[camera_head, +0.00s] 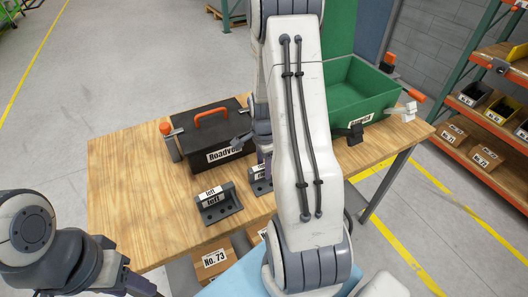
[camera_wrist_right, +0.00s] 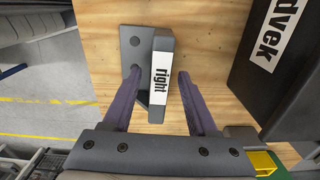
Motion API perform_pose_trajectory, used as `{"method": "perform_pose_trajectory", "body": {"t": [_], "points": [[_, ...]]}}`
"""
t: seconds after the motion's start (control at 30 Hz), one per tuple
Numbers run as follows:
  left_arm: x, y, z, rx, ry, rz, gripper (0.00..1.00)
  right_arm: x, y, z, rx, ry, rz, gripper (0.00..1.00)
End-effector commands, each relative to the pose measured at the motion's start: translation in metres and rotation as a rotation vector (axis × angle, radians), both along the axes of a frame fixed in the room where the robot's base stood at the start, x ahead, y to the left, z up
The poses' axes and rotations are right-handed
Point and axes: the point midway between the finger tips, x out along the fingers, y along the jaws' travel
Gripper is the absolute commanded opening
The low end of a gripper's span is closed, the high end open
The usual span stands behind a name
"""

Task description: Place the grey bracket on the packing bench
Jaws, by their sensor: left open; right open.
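Two dark grey brackets with white labels are on the wooden bench (camera_head: 120,180). The bracket labelled "left" (camera_head: 230,206) stands near the front edge in the head view. The bracket labelled "right" (camera_head: 258,187) is beside it, partly hidden by my right arm. In the right wrist view the "right" bracket (camera_wrist_right: 163,95) lies between the two purple fingers of my open right gripper (camera_wrist_right: 158,73); I cannot tell whether they touch it. My right gripper (camera_head: 264,158) is mostly hidden in the head view. My left gripper (camera_head: 135,283) is open and empty, low at the left.
A black toolbox (camera_head: 205,125) with an orange handle sits behind the brackets. A green bin (camera_head: 360,92) stands at the back right. Cardboard boxes, one marked "No. 73" (camera_head: 213,262), are below the front edge. The bench's left part is clear. Shelving (camera_head: 490,110) stands at the right.

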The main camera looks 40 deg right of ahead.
Motion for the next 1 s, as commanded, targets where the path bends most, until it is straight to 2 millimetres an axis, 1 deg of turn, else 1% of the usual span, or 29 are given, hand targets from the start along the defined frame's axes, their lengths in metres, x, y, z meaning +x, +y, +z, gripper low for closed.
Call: {"method": "perform_pose_trajectory", "body": {"t": [0.2, 0.4, 0.5, 0.6, 0.8, 0.87, 0.93, 0.97, 1.0], "points": [[0.000, 0.000, -0.006, 0.000, 0.000, 0.000, 0.50, 0.002, -0.001, 0.048, -0.004, -0.008, 0.000, 0.58], [0.000, 0.000, -0.009, 0.000, 0.000, 0.000, 0.50, 0.001, 0.000, 0.085, -0.002, -0.005, 0.000, 0.58], [0.000, 0.000, -0.009, 0.000, 0.000, 0.000, 0.50, 0.001, 0.000, 0.096, -0.002, -0.003, 0.000, 0.58], [0.000, 0.000, -0.009, 0.000, 0.000, 0.000, 0.50, 0.000, 0.000, 0.103, -0.001, -0.002, 0.000, 0.58], [0.000, 0.000, -0.009, 0.000, 0.000, 0.000, 0.50, 0.001, 0.003, 0.106, 0.000, 0.000, 0.014, 0.58], [0.000, 0.000, -0.009, 0.000, 0.000, 0.000, 0.50, 0.003, 0.013, 0.108, 0.000, -0.002, 0.064, 0.58], [0.000, 0.000, -0.009, 0.000, 0.000, 0.000, 0.50, 0.007, 0.036, 0.114, 0.001, -0.008, 0.188, 0.58], [0.000, 0.000, -0.009, 0.000, 0.000, 0.000, 0.50, 0.008, 0.051, 0.118, 0.002, -0.011, 0.265, 0.58], [0.000, 0.000, -0.009, 0.000, 0.000, 0.000, 0.50, 0.010, 0.074, 0.123, 0.003, -0.016, 0.387, 0.58]]}}
